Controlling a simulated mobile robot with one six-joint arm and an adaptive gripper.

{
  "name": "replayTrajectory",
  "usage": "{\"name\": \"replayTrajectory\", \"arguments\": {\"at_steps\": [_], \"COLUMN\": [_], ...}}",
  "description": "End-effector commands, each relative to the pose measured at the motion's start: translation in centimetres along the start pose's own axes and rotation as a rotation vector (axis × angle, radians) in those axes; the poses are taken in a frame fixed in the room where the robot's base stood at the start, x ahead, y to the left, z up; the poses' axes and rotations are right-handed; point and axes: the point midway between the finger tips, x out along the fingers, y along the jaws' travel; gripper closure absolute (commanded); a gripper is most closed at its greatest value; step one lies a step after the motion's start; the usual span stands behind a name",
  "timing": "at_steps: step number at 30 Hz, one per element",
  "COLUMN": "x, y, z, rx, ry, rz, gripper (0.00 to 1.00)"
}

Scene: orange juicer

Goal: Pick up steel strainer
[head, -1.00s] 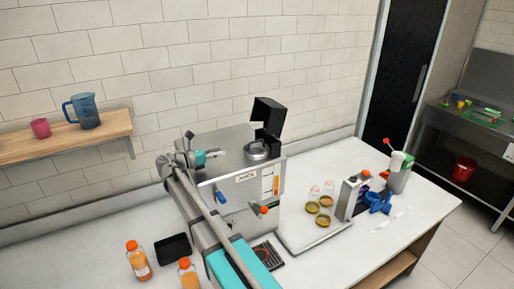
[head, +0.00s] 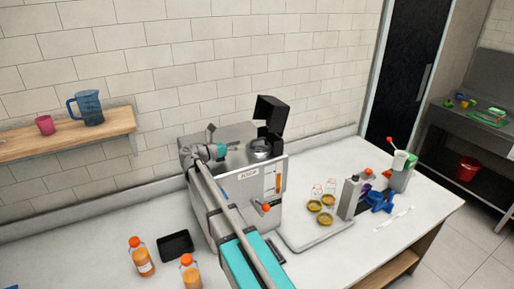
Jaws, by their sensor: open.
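A round steel piece (head: 260,148), which looks like the steel strainer, sits in the top of the silver juicer (head: 262,180), below the raised black lid. It is small in the view, so its exact shape is hard to make out. My gripper (head: 226,146) is over the juicer's top, just left of the steel piece and apart from it. It is open and I see nothing in it. My arm covers the juicer's front left side.
The raised black lid (head: 270,120) stands behind and right of the steel piece. Juice bottles (head: 141,256) and a black tray (head: 175,245) are at front left. Glasses (head: 326,219) and a dispenser (head: 350,197) are to the right. A shelf (head: 65,138) is at left.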

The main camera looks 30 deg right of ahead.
Motion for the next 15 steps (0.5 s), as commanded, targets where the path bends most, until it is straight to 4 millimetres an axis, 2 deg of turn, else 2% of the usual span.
{"name": "replayTrajectory", "arguments": {"at_steps": [3, 6, 15], "x": [1.4, 2.0, 2.2], "y": [0.0, 0.0, 0.0], "z": [0.0, 0.0, 0.0], "rx": [0.000, 0.000, 0.000], "ry": [0.000, 0.000, 0.000], "rz": [-0.001, 0.000, -0.001], "gripper": [0.43, 0.43, 0.43]}}
